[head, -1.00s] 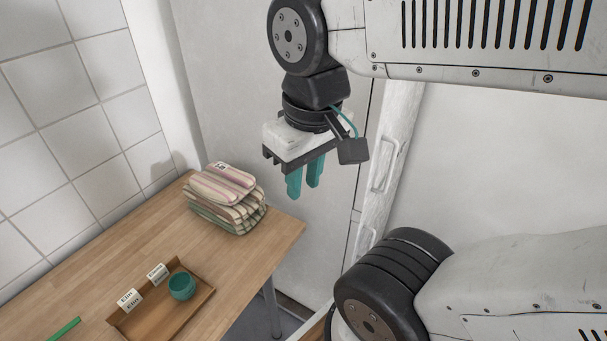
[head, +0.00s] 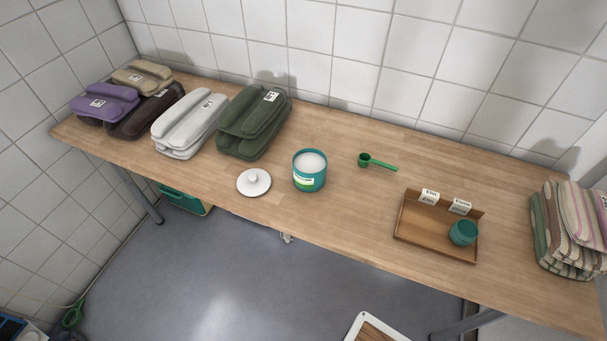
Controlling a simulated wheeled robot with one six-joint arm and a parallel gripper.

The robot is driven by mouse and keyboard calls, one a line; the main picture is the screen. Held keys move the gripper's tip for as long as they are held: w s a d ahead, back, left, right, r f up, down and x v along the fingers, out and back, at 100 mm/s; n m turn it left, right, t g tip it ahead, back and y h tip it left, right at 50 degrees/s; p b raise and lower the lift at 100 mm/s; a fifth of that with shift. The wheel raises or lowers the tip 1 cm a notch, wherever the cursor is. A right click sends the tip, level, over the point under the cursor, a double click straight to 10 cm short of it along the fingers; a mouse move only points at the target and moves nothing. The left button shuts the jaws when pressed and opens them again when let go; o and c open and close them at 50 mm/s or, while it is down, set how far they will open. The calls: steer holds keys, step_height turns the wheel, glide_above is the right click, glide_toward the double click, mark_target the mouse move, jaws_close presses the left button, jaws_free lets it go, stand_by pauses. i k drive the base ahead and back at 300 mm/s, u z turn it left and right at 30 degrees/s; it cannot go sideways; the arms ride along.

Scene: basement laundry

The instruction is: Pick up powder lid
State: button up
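The powder lid (head: 254,183), a round white disc with a small knob on top, lies on the wooden table near its front edge. The teal powder tub (head: 309,176) stands open just to its right, with white powder inside and a pale label on its front. The lid and tub are apart. My gripper is not in the head view now, so its present state and place are hidden.
Folded green (head: 253,124) and white textiles (head: 188,127) lie behind and left of the lid. A green scoop (head: 376,162) lies right of the tub. A wooden tray (head: 421,244) holds a teal cup (head: 463,233) and labelled cards. Striped textiles (head: 570,228) are stacked far right.

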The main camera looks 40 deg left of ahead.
mark_target(253, 182)
steer(key=u, duration=1.4)
